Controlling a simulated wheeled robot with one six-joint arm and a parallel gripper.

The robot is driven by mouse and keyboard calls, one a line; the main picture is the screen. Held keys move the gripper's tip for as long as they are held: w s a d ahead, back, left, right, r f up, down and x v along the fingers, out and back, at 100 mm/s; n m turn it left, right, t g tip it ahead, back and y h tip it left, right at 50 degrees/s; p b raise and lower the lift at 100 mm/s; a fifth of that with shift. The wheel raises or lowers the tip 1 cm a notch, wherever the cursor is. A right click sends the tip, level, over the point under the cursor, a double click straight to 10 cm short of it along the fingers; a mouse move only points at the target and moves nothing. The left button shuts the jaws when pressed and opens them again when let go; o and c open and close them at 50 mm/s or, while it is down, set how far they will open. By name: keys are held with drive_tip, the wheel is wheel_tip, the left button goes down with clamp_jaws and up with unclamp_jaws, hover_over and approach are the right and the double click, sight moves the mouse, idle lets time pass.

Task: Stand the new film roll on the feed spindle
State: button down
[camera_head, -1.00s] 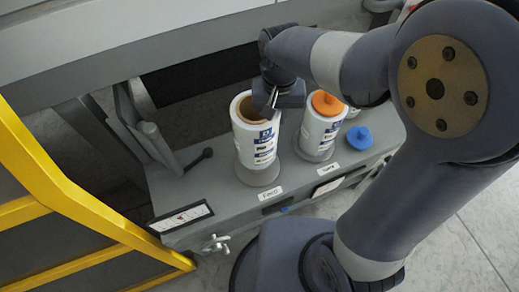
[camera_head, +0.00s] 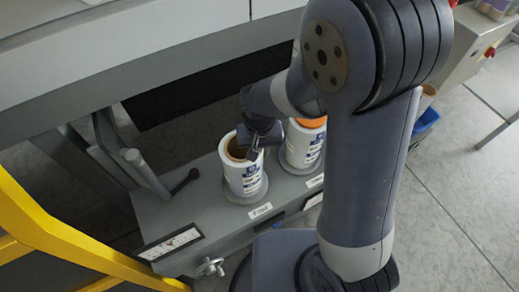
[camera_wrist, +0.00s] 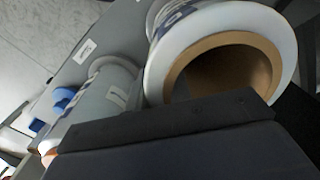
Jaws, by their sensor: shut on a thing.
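The film roll (camera_head: 243,172), white with blue print and an open brown cardboard core, stands upright over a round grey base plate (camera_head: 263,188) on the machine's ledge. My gripper (camera_head: 253,153) is shut on the roll's upper rim, at its right side in the head view. In the wrist view the roll (camera_wrist: 285,45) shows its open core just beyond my dark gripper (camera_wrist: 165,118). The feed spindle is hidden, and I cannot tell whether the roll touches the plate.
A second roll (camera_head: 302,150) with an orange top stands close on the right, partly behind my arm. A blue cap (camera_wrist: 63,100) shows in the wrist view. A yellow frame (camera_head: 50,235) stands at left; a black lever (camera_head: 187,180) sticks up left of the roll.

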drive_tip(key=shift+f, duration=0.1)
drive_tip(key=c, duration=1.3)
unclamp_jaws()
wheel_tip(320, 180, up, 12)
drive_tip(key=shift+r, duration=0.15)
